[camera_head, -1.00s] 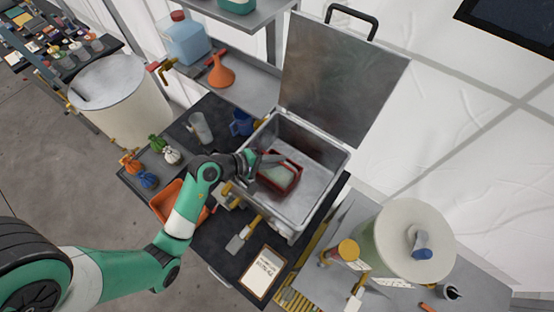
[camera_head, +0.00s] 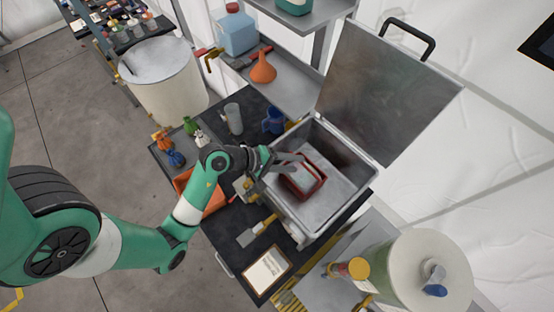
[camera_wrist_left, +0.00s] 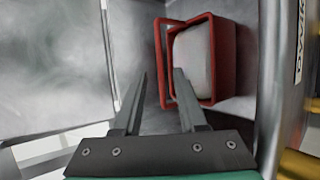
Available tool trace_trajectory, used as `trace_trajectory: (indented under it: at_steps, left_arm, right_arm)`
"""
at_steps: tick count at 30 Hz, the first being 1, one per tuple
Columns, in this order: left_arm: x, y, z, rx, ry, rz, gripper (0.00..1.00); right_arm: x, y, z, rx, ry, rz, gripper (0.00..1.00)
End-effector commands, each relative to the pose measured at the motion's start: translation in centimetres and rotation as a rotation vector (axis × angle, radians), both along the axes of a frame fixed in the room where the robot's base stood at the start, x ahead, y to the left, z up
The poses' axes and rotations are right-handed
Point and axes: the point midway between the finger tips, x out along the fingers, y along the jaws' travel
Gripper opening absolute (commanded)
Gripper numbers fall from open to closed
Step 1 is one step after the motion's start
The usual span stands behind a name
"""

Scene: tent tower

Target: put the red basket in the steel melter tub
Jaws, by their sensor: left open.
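The red basket (camera_head: 315,188) is inside the steel melter tub (camera_head: 352,205), whose lid stands open. It shows in the left wrist view (camera_wrist_left: 226,58) as a red rectangular frame with a bar on its left and a pale grey area within. My left gripper (camera_head: 292,158) reaches over the tub's left wall, close beside the basket. My right gripper is not in view.
The raised lid (camera_head: 385,90) stands behind the tub. An orange tray (camera_head: 203,193), a grey cup (camera_head: 233,118) and a blue jug (camera_head: 273,121) are left of the tub. A large pale drum (camera_head: 420,280) stands front right.

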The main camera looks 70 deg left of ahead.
Motion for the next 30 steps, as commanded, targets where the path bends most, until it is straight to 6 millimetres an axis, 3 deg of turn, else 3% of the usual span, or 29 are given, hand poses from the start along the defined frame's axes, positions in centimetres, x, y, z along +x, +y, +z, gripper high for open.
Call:
trace_trajectory:
  at_steps: [6,13,25,28,30]
  left_arm:
    - [-4.4,0.8,2.8,0.002,-0.002,0.006,0.41]
    - [-6.4,1.0,4.1,0.001,0.000,0.000,0.41]
    - [-6.2,0.9,4.4,-0.003,-0.012,-0.002,0.41]
    - [-4.5,0.5,6.9,-0.045,-0.106,-0.006,0.41]
    - [-2.4,-0.5,11.1,-0.128,-0.250,-0.020,0.41]
  right_arm:
    - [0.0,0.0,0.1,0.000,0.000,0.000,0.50]
    - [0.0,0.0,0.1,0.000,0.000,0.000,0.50]
    - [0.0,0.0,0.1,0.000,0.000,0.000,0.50]
    - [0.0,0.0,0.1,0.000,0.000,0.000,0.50]
    - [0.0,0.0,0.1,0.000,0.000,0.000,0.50]
